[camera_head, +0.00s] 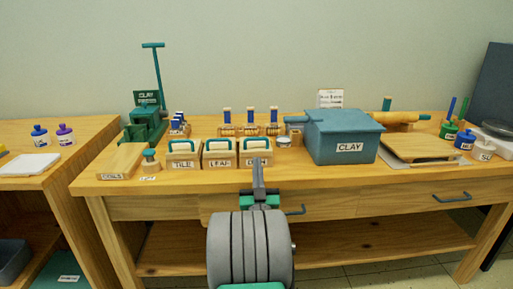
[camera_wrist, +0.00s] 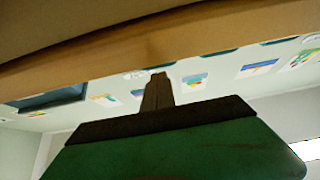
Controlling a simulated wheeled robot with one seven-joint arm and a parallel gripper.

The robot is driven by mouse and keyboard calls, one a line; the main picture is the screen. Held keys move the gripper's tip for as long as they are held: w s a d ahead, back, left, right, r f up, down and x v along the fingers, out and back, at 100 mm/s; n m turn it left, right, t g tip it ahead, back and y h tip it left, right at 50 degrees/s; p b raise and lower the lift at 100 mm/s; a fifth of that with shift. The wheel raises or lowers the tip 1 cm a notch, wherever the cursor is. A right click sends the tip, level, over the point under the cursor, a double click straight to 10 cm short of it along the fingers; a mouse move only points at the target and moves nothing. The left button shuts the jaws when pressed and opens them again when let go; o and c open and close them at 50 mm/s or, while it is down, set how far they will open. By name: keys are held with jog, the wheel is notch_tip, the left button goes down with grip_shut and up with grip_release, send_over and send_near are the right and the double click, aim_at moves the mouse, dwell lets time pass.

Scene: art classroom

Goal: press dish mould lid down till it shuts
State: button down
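Three small wooden moulds with teal handles stand in a row near the table's front edge: one labelled TILE (camera_head: 184,153), one labelled LEAF (camera_head: 220,153), and a third (camera_head: 247,152) on the right. The third's label is partly hidden by my gripper; it may be the dish mould, but I cannot read it surely. How far its lid is open is too small to tell. My gripper (camera_head: 258,172) is in front of this mould, fingers together, with nothing seen between them. I cannot tell whether it touches the mould. In the wrist view the fingers (camera_wrist: 157,92) also look closed.
A teal CLAY box (camera_head: 343,138) stands to the right, with a wooden board (camera_head: 420,147) beyond it. A small tin (camera_head: 283,141) is between mould and box. A green clay press (camera_head: 147,122) stands at left. A wooden edge (camera_wrist: 150,45) crosses the wrist view.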

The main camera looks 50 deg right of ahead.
aim_at(257, 151)
jog(key=p+x, duration=0.2)
jog(key=x, duration=0.3)
jog(key=shift+w+d+r, duration=0.2)
jog(key=shift+d+r, duration=0.05)
jog(key=shift+d, duration=0.1)
